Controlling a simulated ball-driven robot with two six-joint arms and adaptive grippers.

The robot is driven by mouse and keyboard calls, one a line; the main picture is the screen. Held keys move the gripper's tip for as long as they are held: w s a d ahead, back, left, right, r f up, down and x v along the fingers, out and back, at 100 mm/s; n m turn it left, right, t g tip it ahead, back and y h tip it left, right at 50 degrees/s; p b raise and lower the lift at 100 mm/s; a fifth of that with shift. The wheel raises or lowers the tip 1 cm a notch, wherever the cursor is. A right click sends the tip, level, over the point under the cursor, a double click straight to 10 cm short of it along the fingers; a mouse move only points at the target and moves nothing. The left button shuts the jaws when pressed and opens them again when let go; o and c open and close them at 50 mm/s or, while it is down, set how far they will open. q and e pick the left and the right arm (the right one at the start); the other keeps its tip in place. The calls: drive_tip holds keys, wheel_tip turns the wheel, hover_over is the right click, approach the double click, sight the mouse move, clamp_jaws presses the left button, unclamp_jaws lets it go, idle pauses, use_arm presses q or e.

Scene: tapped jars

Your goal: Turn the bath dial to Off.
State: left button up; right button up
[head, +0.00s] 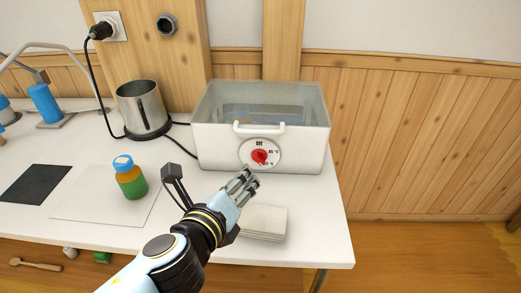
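The white water bath (215,150) stands at the back right of the table, with a clear tank top. On its front is a round white dial plate with a red knob (260,157). "Off" is printed at the top of the plate, with temperature marks at the right and lower right. Which mark the knob points to is too small to tell. My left gripper (248,178) is just below and left of the knob, with its fingers toward the bath and close together. I see nothing between them, but cannot tell how far they are apart. My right gripper is out of view.
A steel kettle (142,106) with a cord stands left of the bath. A jar with green and orange contents and a blue lid (131,178) stands on a pale mat. A stack of cloths or tiles (264,222) lies near the front edge. A dark mat (35,184) lies at left.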

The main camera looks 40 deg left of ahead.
sight(257, 160)
use_arm(q)
drive_tip(key=x, duration=0.4)
drive_tip(key=shift+r, duration=0.15)
drive_tip(key=x, duration=0.4)
drive_tip(key=shift+w+a+f, duration=0.1)
drive_tip(key=shift+w+f, duration=0.15)
drive_tip(key=shift+w, duration=0.1)
drive_tip(key=shift+x, duration=0.75)
drive_tip(key=shift+c, duration=0.4)
clamp_jaws()
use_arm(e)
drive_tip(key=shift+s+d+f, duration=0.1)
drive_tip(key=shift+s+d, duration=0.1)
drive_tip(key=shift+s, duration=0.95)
